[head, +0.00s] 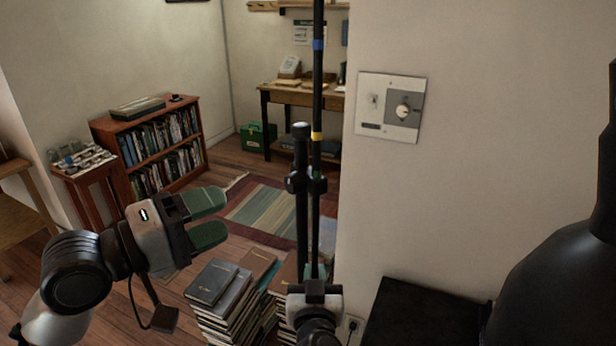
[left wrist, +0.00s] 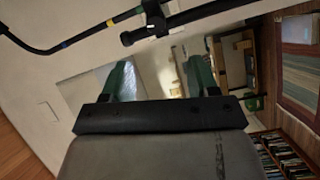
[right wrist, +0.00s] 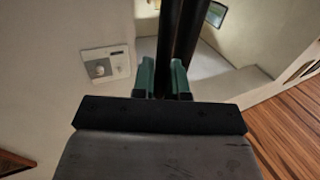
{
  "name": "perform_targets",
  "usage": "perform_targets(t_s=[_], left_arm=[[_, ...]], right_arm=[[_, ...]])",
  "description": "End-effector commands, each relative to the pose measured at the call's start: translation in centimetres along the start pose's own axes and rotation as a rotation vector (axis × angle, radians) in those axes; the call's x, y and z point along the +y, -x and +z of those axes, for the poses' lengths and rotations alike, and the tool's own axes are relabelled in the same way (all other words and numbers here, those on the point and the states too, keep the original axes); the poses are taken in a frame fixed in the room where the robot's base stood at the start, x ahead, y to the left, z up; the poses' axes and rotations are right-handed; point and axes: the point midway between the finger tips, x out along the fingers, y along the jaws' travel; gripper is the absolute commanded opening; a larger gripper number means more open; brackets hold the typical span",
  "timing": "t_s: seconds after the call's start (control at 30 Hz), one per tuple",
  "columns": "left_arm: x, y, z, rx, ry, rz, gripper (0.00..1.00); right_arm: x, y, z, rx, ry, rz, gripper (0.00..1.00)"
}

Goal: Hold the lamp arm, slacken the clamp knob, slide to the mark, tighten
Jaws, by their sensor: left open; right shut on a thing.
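The lamp arm (head: 317,100) is a thin black rod with a yellow band and, higher up, a blue band. It runs upright beside a thicker black post (head: 302,230), joined by a clamp with a dark knob (head: 293,181). The clamp sits below the yellow band; it also shows in the left wrist view (left wrist: 155,18). My right gripper (head: 315,288) is shut on the lamp arm low down, below the clamp; its fingers (right wrist: 163,78) show around a dark rod. My left gripper (head: 208,219) is open and empty, left of the post and below knob height.
Stacks of books (head: 225,300) stand on the floor below the left gripper. A low bookcase (head: 155,150) and a desk (head: 290,93) are farther back. A wall with a switch plate (head: 390,107) is at right. A large black bell-shaped form (head: 565,260) fills the right edge.

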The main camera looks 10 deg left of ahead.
Motion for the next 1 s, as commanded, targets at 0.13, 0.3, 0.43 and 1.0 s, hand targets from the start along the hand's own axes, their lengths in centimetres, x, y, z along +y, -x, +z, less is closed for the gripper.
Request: perform_targets(t_s=[0.13, 0.3, 0.43, 1.0], left_arm=[[0.1, 0.0, 1.1, 0.061, -0.002, 0.004, 0.60], [0.4, -0.1, 1.6, 0.098, -0.001, 0.018, 0.60], [0.5, -1.3, 1.5, 0.103, 0.001, 0.023, 0.60], [0.6, -11.0, 0.5, 0.102, 0.000, 0.020, 0.60]], right_arm=[[0.0, 0.0, -0.2, 0.004, -0.002, 0.000, 0.00], [0.0, 0.0, -0.2, 0.004, -0.002, 0.000, 0.00], [0.0, 0.0, -0.2, 0.004, -0.002, 0.000, 0.00], [0.0, 0.0, -0.2, 0.004, -0.002, 0.000, 0.00]])
